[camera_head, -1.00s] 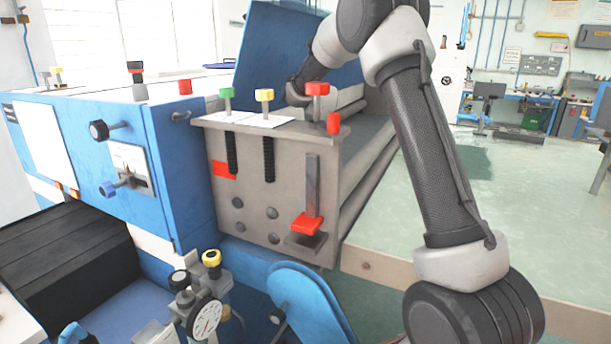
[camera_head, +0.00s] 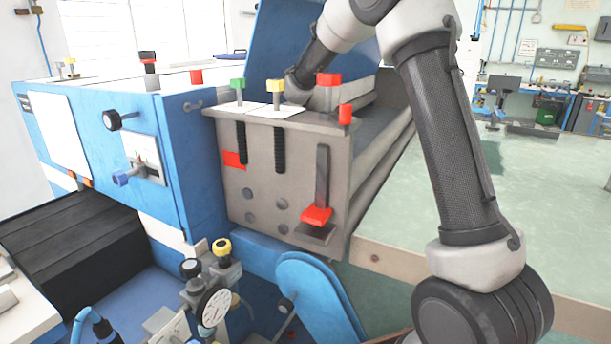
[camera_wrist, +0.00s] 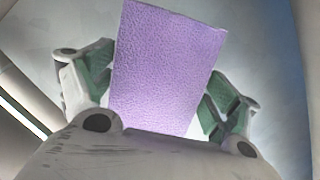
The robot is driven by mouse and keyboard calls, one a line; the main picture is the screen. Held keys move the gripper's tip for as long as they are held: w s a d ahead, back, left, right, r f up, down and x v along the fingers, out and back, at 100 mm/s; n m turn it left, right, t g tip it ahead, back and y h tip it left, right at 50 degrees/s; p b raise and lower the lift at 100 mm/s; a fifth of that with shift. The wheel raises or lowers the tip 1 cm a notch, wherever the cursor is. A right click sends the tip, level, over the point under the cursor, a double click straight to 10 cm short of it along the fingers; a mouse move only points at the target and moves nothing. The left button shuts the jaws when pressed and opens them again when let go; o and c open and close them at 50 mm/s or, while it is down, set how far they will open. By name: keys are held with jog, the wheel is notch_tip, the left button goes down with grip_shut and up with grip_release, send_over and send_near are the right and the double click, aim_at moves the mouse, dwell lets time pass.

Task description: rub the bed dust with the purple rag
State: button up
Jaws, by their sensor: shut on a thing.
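The purple rag (camera_wrist: 165,70) shows in the wrist view as a flat, textured rectangle between the fingers of my gripper (camera_wrist: 160,100). My gripper is shut on it, and the rag stands out past the fingertips. Behind the rag is a smooth grey-blue surface; I cannot tell whether the rag touches it. In the head view my arm reaches behind the grey end plate (camera_head: 290,170) of the lathe-like machine, and my gripper and the rag are hidden there. The bed (camera_head: 385,165) runs back from the plate. No dust can be made out.
Red, green and yellow knobs (camera_head: 275,87) stand up along the plate's top edge. A raised blue panel (camera_head: 275,45) is behind. A blue cabinet (camera_head: 170,180) is at left, and a dial gauge (camera_head: 214,307) is in front. Open green floor (camera_head: 530,220) lies to the right.

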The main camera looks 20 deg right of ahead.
jog(key=shift+w+a, duration=0.2)
jog(key=shift+w, duration=0.1)
jog(key=shift+w+d+f, duration=0.1)
jog(key=shift+w+d, duration=3.75)
jog(key=shift+d, duration=0.05)
jog(key=shift+w+d, duration=0.85)
jog(key=shift+w, duration=0.05)
jog(key=shift+s+a, duration=1.15)
jog(key=shift+a, duration=0.05)
jog(key=shift+s+a, duration=1.3)
jog(key=shift+s, duration=0.1)
jog(key=shift+s+a, duration=2.25)
jog(key=shift+a, duration=0.05)
jog(key=shift+a+v, duration=0.25)
jog(key=shift+v, duration=0.8)
jog(key=shift+a+v, duration=0.2)
jog(key=shift+v, duration=0.85)
jog(key=shift+a+v, duration=0.25)
jog(key=shift+v, duration=0.75)
